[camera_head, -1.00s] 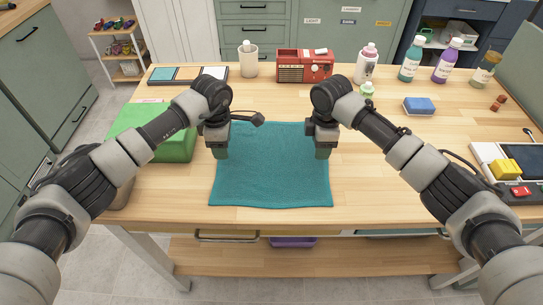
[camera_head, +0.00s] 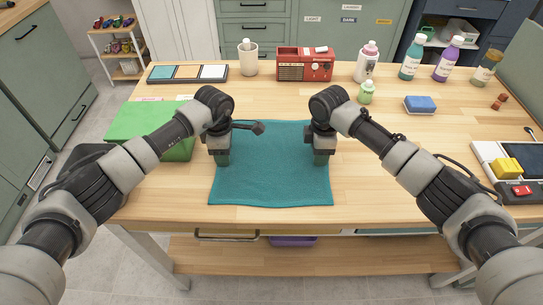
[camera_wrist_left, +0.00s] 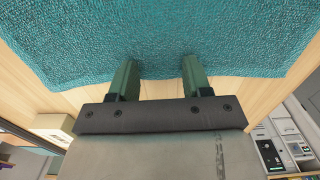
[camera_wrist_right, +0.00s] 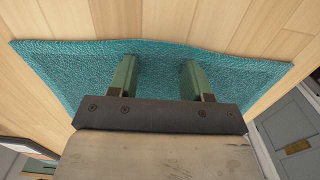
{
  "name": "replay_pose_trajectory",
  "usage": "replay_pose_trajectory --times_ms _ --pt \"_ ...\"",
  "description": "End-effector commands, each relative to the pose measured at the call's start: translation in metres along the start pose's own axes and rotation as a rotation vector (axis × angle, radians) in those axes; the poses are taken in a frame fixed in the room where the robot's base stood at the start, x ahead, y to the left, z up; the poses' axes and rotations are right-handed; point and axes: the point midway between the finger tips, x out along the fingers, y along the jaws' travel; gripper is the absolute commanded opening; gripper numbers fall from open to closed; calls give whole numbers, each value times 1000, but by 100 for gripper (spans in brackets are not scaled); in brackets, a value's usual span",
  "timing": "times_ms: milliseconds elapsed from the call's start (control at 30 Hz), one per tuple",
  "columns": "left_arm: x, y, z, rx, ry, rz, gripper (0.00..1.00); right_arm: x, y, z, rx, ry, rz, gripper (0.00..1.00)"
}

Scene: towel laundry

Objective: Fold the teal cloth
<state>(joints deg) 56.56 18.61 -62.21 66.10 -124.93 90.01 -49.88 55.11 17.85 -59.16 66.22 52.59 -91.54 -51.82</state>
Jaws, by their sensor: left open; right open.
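The teal cloth (camera_head: 270,180) lies flat and spread out on the wooden table, roughly square, its near edge close to the table's front edge. My left gripper (camera_head: 222,162) points down at the cloth's left edge; in the left wrist view its green fingers (camera_wrist_left: 160,72) are apart at the cloth's edge with nothing between them. My right gripper (camera_head: 321,162) points down at the cloth's right edge; in the right wrist view its fingers (camera_wrist_right: 158,70) are apart over the cloth. Whether the fingertips touch the cloth I cannot tell.
A green box-like block (camera_head: 150,130) stands left of the cloth, close to my left arm. A red radio (camera_head: 304,66), a white cup (camera_head: 248,60), bottles and a blue sponge (camera_head: 420,104) stand farther back.

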Motion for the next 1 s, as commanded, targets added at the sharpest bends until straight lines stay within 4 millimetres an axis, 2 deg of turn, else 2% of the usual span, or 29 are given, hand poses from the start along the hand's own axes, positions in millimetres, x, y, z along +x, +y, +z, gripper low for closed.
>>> replay_pose_trajectory --times_ms 133,767,1000 --pt "2 -1 0 0 1 -3 49 3 -1 0 0 -1 -2 49" --pt "3 -1 0 0 2 -4 1 3 -1 0 0 -2 -3 1" --pt "3 -1 0 0 2 -4 0 3 -1 0 0 -2 -4 0"
